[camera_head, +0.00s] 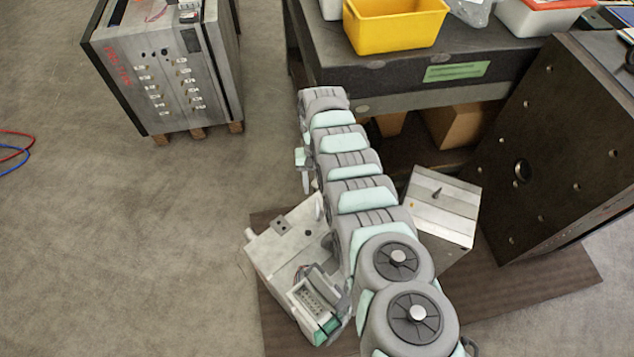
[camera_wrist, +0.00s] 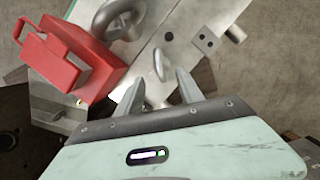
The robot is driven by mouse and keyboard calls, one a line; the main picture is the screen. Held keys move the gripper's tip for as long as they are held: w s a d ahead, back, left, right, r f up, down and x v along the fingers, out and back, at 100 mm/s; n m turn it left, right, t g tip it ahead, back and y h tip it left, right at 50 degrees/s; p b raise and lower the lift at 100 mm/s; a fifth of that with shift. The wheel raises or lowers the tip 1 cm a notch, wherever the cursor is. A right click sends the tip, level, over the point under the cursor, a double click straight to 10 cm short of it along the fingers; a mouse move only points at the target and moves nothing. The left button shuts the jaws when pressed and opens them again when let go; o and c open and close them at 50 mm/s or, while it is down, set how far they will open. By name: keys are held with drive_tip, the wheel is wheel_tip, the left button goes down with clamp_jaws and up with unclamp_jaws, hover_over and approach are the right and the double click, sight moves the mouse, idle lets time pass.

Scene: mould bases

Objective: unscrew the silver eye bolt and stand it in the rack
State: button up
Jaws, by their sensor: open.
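A silver eye bolt (camera_wrist: 160,66) shows its ring nearly edge-on in the wrist view, on the pale mould base (camera_wrist: 185,20). My gripper (camera_wrist: 159,78) is open, with its fingertips to the left and right of the ring's near part. I cannot tell whether they touch it. In the head view my gripper (camera_head: 306,184) hangs left of my arm, close above the mould base (camera_head: 272,250). A larger grey ring (camera_wrist: 120,19) stands farther left in the wrist view. I cannot clearly identify the rack in either view.
A red box with a handle (camera_wrist: 75,65) lies left of my gripper in the wrist view. A second metal block (camera_head: 446,200) stands right of my arm. A dark drilled plate (camera_head: 555,145) leans farther right. A workbench (camera_head: 510,65) holds a yellow bin (camera_head: 395,25).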

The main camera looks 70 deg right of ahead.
sight(317, 203)
drive_tip(key=shift+b+x, duration=1.05)
drive_tip(key=shift+x, duration=2.75)
clamp_jaws()
drive_tip(key=n, duration=0.2)
drive_tip(key=n+g, duration=0.1)
drive_tip(key=n, duration=0.1)
drive_tip(key=shift+a+r+h+p, duration=0.15)
drive_tip(key=shift+h+p, duration=0.15)
drive_tip(key=shift+p, duration=0.05)
drive_tip(key=shift+r+n+p, duration=0.1)
drive_tip(key=shift+n+p, duration=0.3)
drive_tip(key=shift+n, duration=0.5)
drive_tip(key=n+h+p, duration=0.1)
drive_tip(key=n, duration=0.1)
drive_tip(key=shift+n, duration=0.3)
drive_tip(key=shift+f+n, duration=0.2)
drive_tip(key=shift+n, duration=0.1)
